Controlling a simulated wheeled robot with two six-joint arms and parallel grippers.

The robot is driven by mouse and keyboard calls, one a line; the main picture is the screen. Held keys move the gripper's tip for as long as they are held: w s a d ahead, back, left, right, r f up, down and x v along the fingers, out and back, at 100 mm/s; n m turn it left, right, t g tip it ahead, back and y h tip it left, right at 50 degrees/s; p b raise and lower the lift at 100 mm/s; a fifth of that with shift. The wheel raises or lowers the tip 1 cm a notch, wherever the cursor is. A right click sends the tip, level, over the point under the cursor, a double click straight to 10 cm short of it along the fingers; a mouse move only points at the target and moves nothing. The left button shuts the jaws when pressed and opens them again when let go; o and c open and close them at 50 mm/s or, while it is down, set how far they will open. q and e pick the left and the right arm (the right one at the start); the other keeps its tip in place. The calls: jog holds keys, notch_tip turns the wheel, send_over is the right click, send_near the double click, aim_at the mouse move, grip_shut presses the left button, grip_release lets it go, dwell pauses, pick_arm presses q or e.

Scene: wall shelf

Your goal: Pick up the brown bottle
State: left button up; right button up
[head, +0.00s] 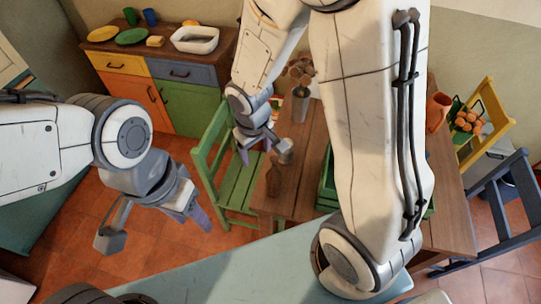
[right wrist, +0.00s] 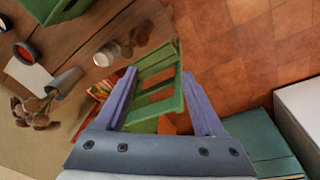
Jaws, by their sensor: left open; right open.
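The brown bottle (head: 273,178) stands on the wooden table (head: 300,203) near its left edge in the head view. In the right wrist view the brown bottle (right wrist: 141,34) is at the table edge, above the fingers and not between them. My right gripper (head: 259,150) is open and empty, above and just beyond the bottle in the head view. In its wrist view the two lavender fingers (right wrist: 159,74) are spread, with the green chair behind them. My left gripper (head: 190,215) is at the left, away from the table, and holds nothing visible.
A glass jar (head: 285,151) stands close to the bottle and my right gripper. A vase of dried flowers (head: 300,105) and a green crate (head: 327,187) are on the table. A green chair (head: 232,180) stands at its left. My right arm hides much of the table.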

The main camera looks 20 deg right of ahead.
jog(key=m+p, duration=0.1)
jog(key=p, duration=0.2)
send_near(275, 159)
pick_arm(q)
notch_tip(275, 159, up, 8)
jog(key=p, duration=0.2)
pick_arm(e)
jog(key=shift+m+y, duration=0.4)
jog(key=shift+m, duration=0.1)
jog(key=f+b, duration=0.1)
jog(key=f, duration=0.1)
jog(key=f+b, duration=0.1)
jog(key=f, duration=0.2)
jog(key=w+f+b, duration=0.1)
jog(key=f, duration=0.1)
jog(key=shift+d+f+b, duration=0.2)
jog(key=shift+d+b, duration=0.15)
jog(key=f+b, duration=0.2)
jog(key=f, duration=0.1)
jog(key=f+b, duration=0.1)
jog(key=f, duration=0.1)
jog(key=shift+w+a+f, duration=0.1)
jog(key=shift+w+a, duration=0.05)
jog(key=shift+w, duration=0.25)
pick_arm(q)
notch_tip(275, 159, down, 8)
jog(key=shift+d, duration=0.1)
pick_arm(e)
grip_shut()
